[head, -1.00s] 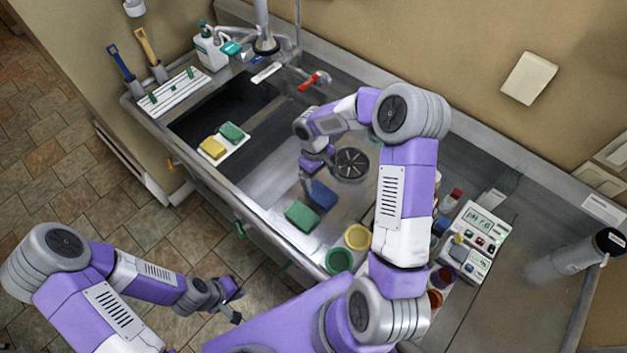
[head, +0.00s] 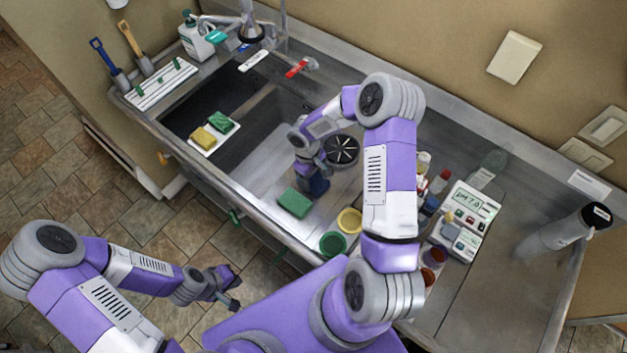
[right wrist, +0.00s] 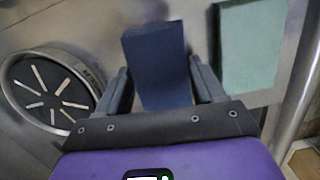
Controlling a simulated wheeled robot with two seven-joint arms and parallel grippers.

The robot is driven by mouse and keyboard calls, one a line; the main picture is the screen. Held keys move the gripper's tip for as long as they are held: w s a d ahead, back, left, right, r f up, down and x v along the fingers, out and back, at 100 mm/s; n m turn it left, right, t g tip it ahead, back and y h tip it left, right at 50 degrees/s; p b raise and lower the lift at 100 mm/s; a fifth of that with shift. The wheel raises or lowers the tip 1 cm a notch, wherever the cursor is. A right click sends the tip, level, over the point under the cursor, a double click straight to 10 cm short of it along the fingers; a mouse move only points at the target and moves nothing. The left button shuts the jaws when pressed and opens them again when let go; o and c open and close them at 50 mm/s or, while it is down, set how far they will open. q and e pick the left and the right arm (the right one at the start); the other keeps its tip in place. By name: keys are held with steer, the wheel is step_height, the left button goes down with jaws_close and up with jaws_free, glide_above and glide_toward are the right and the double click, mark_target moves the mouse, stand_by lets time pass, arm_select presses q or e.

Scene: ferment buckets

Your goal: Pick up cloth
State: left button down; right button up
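In the right wrist view the cloth (right wrist: 158,65) lies between the two fingers of my right gripper (right wrist: 162,85). The fingers stand apart on either side of it, close to its edges; I cannot tell whether they touch it. In the head view my right gripper (head: 311,170) is right at the cloth and partly hides it. My left gripper (head: 236,291) is open and empty, outside the counter's front edge above the tiled floor.
A green sponge (head: 294,203) lies just left of the cloth. Yellow (head: 349,220) and green (head: 333,243) round containers stand nearby. The drain (head: 342,150) is behind. Bottles and a pH meter (head: 465,222) stand at right. A tray holds yellow and green sponges (head: 203,137).

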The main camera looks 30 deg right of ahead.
mark_target(313, 179)
steer(key=c, duration=0.5)
steer(key=shift+r, duration=0.1)
step_height(313, 179, up, 10)
steer(key=shift+f, duration=0.1)
